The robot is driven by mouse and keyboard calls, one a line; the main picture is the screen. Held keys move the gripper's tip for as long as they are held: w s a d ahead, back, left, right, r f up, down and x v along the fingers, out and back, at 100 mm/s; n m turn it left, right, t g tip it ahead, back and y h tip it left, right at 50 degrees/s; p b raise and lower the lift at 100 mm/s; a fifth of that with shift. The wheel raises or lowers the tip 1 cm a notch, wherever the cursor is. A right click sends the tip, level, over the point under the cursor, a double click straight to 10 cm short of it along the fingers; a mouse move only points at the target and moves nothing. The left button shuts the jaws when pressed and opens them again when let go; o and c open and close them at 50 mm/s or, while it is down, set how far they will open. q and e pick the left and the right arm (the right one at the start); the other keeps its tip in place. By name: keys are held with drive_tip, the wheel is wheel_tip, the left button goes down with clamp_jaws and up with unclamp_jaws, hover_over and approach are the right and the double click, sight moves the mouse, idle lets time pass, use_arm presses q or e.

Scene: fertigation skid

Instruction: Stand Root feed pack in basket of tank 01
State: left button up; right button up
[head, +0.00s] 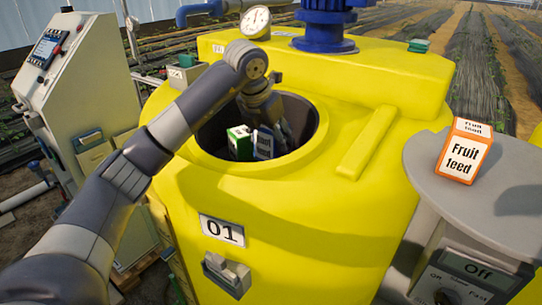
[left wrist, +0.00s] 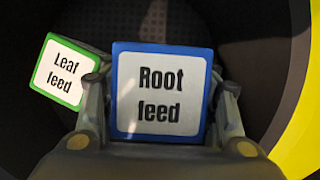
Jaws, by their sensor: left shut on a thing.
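The Root feed pack (left wrist: 161,93) is a blue-edged box with a white label, filling the middle of the left wrist view. My left gripper (left wrist: 160,100) is shut on it, with one finger on each side. In the head view the gripper (head: 270,128) reaches down into the round opening of yellow tank 01 (head: 290,225), and the Root feed pack (head: 263,145) shows inside the opening. The dark basket (left wrist: 240,75) lies below in the left wrist view. Whether the pack touches the basket floor I cannot tell. My right gripper is not in view.
A green-edged Leaf feed pack (left wrist: 64,72) is in the opening just left of the Root feed pack; it also shows in the head view (head: 239,142). An orange Fruit feed pack (head: 464,150) stands on the grey ledge (head: 500,190) at right. A gauge (head: 255,21) stands behind the opening.

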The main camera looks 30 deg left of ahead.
sight(264, 132)
use_arm(q)
drive_tip(key=shift+w+f, duration=0.15)
drive_tip(key=shift+f, duration=0.25)
wheel_tip(264, 132, down, 4)
drive_tip(key=shift+w+f+p, duration=0.1)
drive_tip(key=shift+f+p, duration=0.1)
drive_tip(key=shift+p, duration=0.4)
drive_tip(key=shift+f, duration=0.2)
drive_tip(key=o, duration=1.2)
drive_tip(key=shift+c, duration=0.2)
drive_tip(key=shift+r, duration=0.1)
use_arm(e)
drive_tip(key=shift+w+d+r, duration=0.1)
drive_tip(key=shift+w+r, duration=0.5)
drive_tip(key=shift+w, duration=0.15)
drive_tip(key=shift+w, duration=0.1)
use_arm(q)
drive_tip(key=shift+r, duration=0.35)
drive_tip(key=b+v, duration=0.2)
drive_tip(key=v, duration=0.9)
drive_tip(key=shift+s+r, duration=0.2)
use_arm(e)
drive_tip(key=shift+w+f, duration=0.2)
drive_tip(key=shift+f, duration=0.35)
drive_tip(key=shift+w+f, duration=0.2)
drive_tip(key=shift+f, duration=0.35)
